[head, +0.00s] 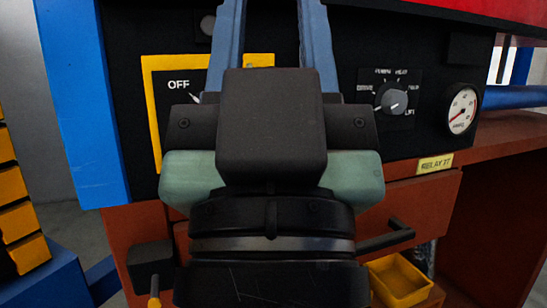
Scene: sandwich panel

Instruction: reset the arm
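My arm rises from the bottom middle of the head view, with a dark round wrist joint and a pale metal ring. My gripper (271,125) is at its end, in front of the black panel (345,50). I see a black block with dark side lugs and pale green parts beside it. Two blue-grey bars show above the block. I see nothing held. The arm hides the middle of the panel.
The panel carries a yellow-framed OFF switch plate (178,85), a rotary knob (394,101) and a round gauge (461,108). A blue post (85,100) stands left. Below right are a drawer handle (385,240) and a yellow bin (400,281). Yellow bins (22,210) stand far left.

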